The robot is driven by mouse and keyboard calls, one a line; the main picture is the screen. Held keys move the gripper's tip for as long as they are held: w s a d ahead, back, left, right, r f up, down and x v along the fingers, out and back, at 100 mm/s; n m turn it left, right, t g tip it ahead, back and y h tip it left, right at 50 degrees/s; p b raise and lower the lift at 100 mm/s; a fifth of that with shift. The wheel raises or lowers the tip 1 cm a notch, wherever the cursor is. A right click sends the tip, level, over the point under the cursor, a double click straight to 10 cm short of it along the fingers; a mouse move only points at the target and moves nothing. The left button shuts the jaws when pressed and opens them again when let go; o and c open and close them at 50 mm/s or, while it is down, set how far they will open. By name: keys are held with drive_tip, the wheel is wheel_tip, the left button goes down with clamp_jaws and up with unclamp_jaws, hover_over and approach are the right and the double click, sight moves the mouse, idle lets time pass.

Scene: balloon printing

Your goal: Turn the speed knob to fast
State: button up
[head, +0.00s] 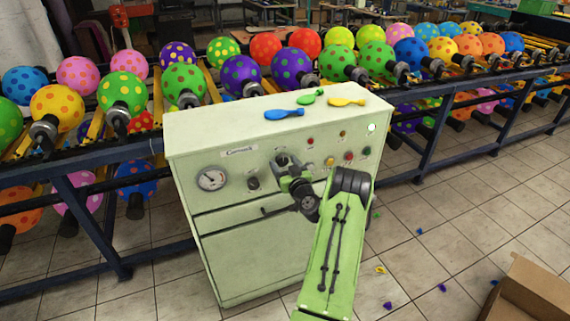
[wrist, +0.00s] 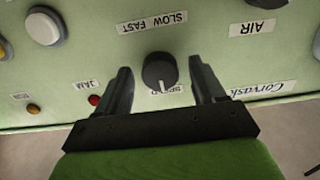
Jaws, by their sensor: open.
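The speed knob (wrist: 158,70) is a round black knob on the pale green panel. In the wrist view it sits between the two dark fingers of my gripper (wrist: 160,76), with a visible gap on each side. A short white mark shows on the knob at its picture-bottom side, towards the partly hidden SPEED label (wrist: 166,90). The SLOW FAST label (wrist: 153,22) reads upside down above the knob. In the head view my gripper (head: 284,166) is at the panel front and largely hides the knob. My gripper is open.
The machine cabinet (head: 250,255) carries a gauge (head: 212,178), buttons and lamps near the knob. Flat balloons (head: 284,114) lie on its top. Racks of dotted balloons (head: 240,75) stand behind. A cardboard box (head: 530,290) is at lower right.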

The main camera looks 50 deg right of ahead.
drive_tip(key=c, duration=1.1)
drive_tip(key=shift+o, duration=0.2)
